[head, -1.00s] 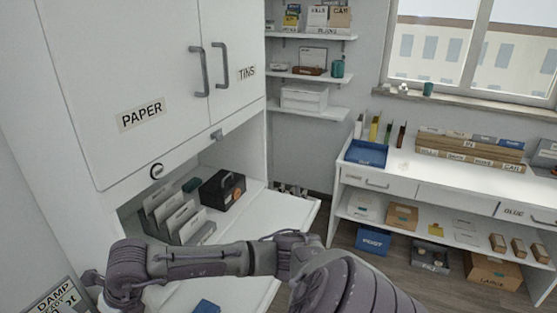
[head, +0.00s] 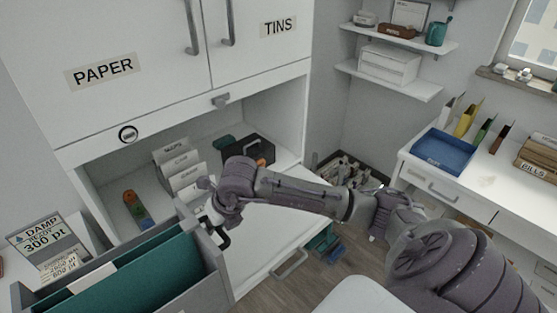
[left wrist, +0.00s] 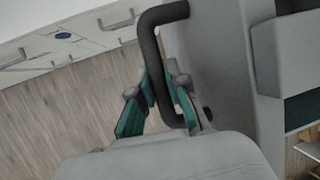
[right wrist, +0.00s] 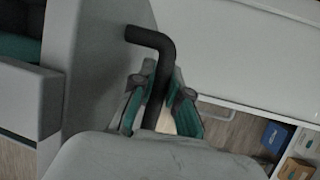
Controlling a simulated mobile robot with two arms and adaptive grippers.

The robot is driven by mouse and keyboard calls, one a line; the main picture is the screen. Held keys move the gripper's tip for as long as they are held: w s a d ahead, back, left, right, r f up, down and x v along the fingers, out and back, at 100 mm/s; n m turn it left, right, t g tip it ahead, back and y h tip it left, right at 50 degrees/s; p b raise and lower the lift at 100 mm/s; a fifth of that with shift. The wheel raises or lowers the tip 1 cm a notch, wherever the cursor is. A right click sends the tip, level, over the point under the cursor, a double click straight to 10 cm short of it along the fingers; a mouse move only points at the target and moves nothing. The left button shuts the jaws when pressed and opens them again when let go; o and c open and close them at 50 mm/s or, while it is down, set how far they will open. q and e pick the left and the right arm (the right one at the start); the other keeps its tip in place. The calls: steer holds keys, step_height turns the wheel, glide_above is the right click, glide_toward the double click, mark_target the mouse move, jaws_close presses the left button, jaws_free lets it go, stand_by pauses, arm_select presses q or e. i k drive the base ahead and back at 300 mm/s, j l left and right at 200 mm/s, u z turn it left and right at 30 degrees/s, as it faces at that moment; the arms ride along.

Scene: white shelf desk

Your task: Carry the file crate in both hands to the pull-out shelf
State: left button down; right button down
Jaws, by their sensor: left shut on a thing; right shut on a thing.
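The grey file crate (head: 207,262) is at the lower left of the head view, with green folders (head: 130,272) inside. My right gripper (head: 212,217) is shut on a black handle at the crate's right end. The right wrist view shows its fingers (right wrist: 160,95) around this handle, beside the crate wall (right wrist: 100,65). In the left wrist view my left gripper (left wrist: 165,90) is shut on the other black handle, beside the crate wall (left wrist: 215,60). The head view does not show my left gripper. The white pull-out shelf (head: 262,222) extends from the cabinet, beyond the crate and partly behind my right arm.
In the cabinet recess stand upright files (head: 180,170), a black box (head: 248,150) and an orange-and-blue item (head: 135,207). A sign (head: 45,240) stands at the left. A desk with a blue tray (head: 443,150) is at the right. Small items lie on the floor between.

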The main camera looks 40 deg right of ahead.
mark_target(265, 223)
steer(key=l, duration=1.75)
steer(key=i+l, duration=0.35)
steer(key=l, duration=0.15)
